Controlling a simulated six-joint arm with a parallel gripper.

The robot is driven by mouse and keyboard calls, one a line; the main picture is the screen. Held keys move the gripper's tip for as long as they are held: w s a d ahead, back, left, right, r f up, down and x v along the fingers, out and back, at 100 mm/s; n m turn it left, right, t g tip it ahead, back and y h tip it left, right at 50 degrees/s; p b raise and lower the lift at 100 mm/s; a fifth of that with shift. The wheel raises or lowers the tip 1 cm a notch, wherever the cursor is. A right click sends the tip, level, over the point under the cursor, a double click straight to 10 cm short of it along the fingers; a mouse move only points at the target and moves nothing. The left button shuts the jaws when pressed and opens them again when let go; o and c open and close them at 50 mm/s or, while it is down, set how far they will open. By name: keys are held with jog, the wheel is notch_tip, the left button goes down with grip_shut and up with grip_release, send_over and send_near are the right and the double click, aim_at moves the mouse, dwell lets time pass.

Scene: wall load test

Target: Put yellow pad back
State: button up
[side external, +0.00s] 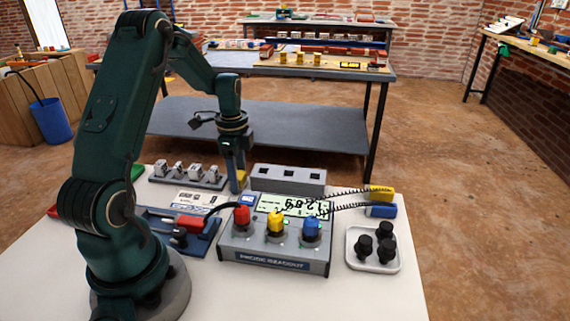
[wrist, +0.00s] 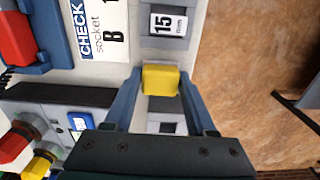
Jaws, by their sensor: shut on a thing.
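The yellow pad (wrist: 160,79) is held between the two fingertips of my gripper (wrist: 158,84) in the wrist view. In the side view the pad (side external: 240,181) shows at the tip of my gripper (side external: 236,178), which points down between the row of small metal-topped parts and the grey socket block (side external: 289,180). In the wrist view the pad overlaps the grey strip with dark sockets (wrist: 164,105). I cannot tell whether it touches that strip or hovers over it.
The probe readout (side external: 274,247) with red, yellow and blue plugs stands in front. A tray (side external: 351,262) of black knobs, a yellow connector (side external: 381,192) and a blue connector (side external: 381,211) lie right. A check card (side external: 194,199) and a red-handled device (side external: 190,222) lie left.

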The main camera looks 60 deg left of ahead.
jog(key=o, duration=1.3)
jog(key=shift+f, duration=0.15)
notch_tip(320, 180, up, 11)
jog(key=d+r+n+t, duration=0.1)
jog(key=d+r+n, duration=0.1)
jog(key=d+r, duration=0.4)
jog(key=shift+s+d+f+n+t, duration=0.25)
jog(key=shift+s+d+n+t, duration=0.5)
jog(key=shift+s+d+n, duration=1.25)
jog(key=shift+s+d+f+n+t, duration=0.35)
jog(key=shift+s+d+t, duration=0.75)
jog(key=shift+d, duration=2)
jog(key=shift+s+d+f+n+t, duration=0.15)
jog(key=shift+s+d+n+t, duration=0.3)
jog(key=shift+s+d+n, duration=1.3)
